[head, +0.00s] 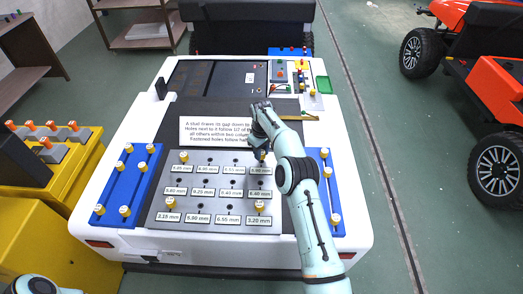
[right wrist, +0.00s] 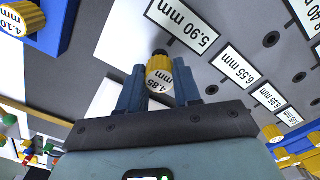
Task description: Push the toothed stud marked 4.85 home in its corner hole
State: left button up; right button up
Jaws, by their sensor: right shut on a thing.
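The yellow stud with a white cap marked 4.85 (right wrist: 159,76) is between the fingers of my right gripper (right wrist: 158,92), which is shut on it. In the head view my right gripper (head: 260,153) is over the top right corner of the grey plate (head: 218,218), beside the 5.90 mm label (right wrist: 182,25). A dark round shape shows just beyond the stud's cap in the right wrist view. I cannot tell whether it is the corner hole or the shank, nor how deep the stud sits. My left gripper is out of view.
Yellow studs stand in the plate's other corners, such as the top left one (head: 184,156). Blue trays with yellow studs flank the plate, one at left (head: 126,187) and one at right (head: 326,190). A white instruction card (head: 215,131) lies behind the plate.

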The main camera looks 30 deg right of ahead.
jog(key=shift+f, duration=0.35)
dwell(0.6)
jog(key=shift+f, duration=1)
jog(key=o, duration=1.1)
